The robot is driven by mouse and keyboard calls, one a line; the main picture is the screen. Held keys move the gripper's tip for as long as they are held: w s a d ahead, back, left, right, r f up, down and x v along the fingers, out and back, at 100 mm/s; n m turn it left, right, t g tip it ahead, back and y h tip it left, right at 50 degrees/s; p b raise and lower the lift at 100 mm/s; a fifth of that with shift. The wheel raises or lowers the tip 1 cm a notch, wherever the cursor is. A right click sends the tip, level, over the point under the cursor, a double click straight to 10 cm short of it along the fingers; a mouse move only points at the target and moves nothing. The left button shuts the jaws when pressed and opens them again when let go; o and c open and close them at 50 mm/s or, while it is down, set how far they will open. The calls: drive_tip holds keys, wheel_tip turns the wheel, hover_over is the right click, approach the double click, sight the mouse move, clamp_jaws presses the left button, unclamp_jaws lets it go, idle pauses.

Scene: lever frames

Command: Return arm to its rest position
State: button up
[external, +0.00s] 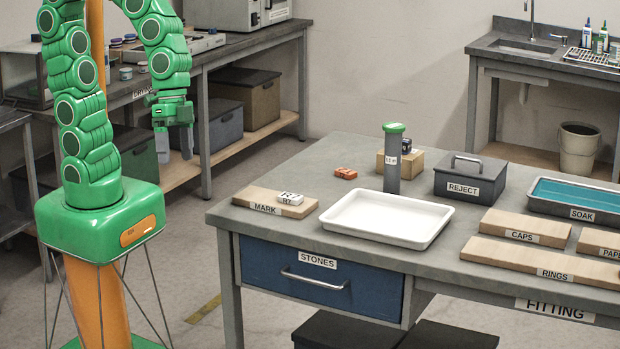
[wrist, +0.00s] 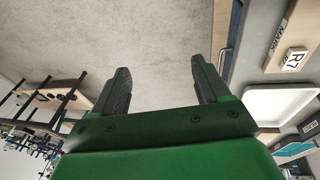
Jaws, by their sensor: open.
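My gripper (external: 175,142) hangs at the end of my green arm in the external view, pointing down over the floor left of the workbench. Its two fingers are apart with nothing between them. In the wrist view both dark fingers (wrist: 164,88) are spread, with only bare floor between and beyond them. My arm rises from its green base and bends over at the top left of the external view. The gripper touches nothing.
The workbench (external: 290,165) stands right of my arm, with a white tray (external: 340,232), a MARK board (external: 246,200) bearing a white R7 block (external: 290,198), and a REJECT box (external: 470,184). The blue STONES drawer (external: 262,266) looks shut. Shelving with storage boxes (external: 246,95) stands behind the gripper.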

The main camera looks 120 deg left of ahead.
drive_tip(key=s+a+r+g+y, duration=0.1)
drive_tip(key=s+a, duration=0.1)
drive_tip(key=s, duration=0.6)
drive_tip(key=s+a+g+y, duration=0.1)
drive_tip(key=s+a+g, duration=0.1)
drive_tip(key=s, duration=0.5)
drive_tip(key=shift+s+r+g, duration=0.3)
drive_tip(key=shift+s+r, duration=0.05)
drive_tip(key=shift+s, duration=0.05)
